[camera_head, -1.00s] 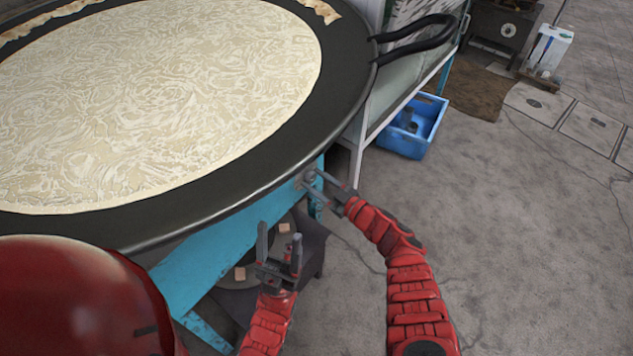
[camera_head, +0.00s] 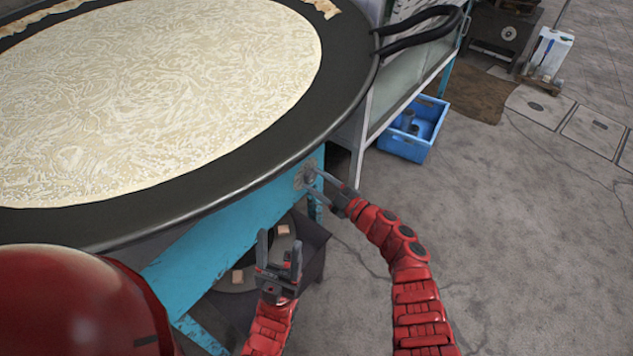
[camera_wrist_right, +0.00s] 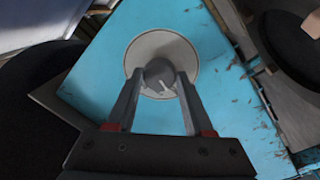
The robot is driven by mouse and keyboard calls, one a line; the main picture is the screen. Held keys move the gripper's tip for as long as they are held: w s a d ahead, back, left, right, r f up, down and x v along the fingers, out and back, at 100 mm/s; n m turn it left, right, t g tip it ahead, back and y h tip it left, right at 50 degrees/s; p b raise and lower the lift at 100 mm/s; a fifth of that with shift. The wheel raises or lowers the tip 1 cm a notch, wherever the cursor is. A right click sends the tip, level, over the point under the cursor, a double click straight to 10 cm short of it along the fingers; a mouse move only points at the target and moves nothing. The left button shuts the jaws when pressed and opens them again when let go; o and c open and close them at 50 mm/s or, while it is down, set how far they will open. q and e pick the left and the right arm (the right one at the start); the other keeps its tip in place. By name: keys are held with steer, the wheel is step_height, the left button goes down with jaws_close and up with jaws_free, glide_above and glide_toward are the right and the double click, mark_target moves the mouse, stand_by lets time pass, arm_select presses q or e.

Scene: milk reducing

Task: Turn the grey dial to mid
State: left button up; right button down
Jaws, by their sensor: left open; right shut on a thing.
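The grey dial (camera_wrist_right: 159,77) is a small round knob with a white pointer line, set on a pale round plate (camera_wrist_right: 178,48) on a blue panel. In the right wrist view the pointer slants toward the lower right. My right gripper (camera_wrist_right: 160,80) has its two fingers on either side of the dial, shut on it. In the head view my right gripper (camera_head: 318,180) reaches the blue stand's side under the pan rim, where the dial is small. My left gripper (camera_head: 279,250) is open and empty, pointing up, lower and to the left.
A large black pan (camera_head: 345,80) with a pale milky sheet (camera_head: 180,90) stands above the blue stand (camera_head: 215,230). A dark lower shelf (camera_head: 310,240) lies behind my left gripper. A blue crate (camera_head: 412,145) is on the floor, with open floor to the right.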

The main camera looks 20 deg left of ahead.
steer(key=shift+f, duration=0.1)
steer(key=shift+c, duration=1.4)
jaws_free()
steer(key=r+p+v, duration=0.1)
steer(key=p+v, duration=0.2)
steer(key=v, duration=1.4)
steer(key=shift+d+f, duration=0.15)
steer(key=shift+f, duration=0.2)
steer(key=shift+s+d, duration=0.1)
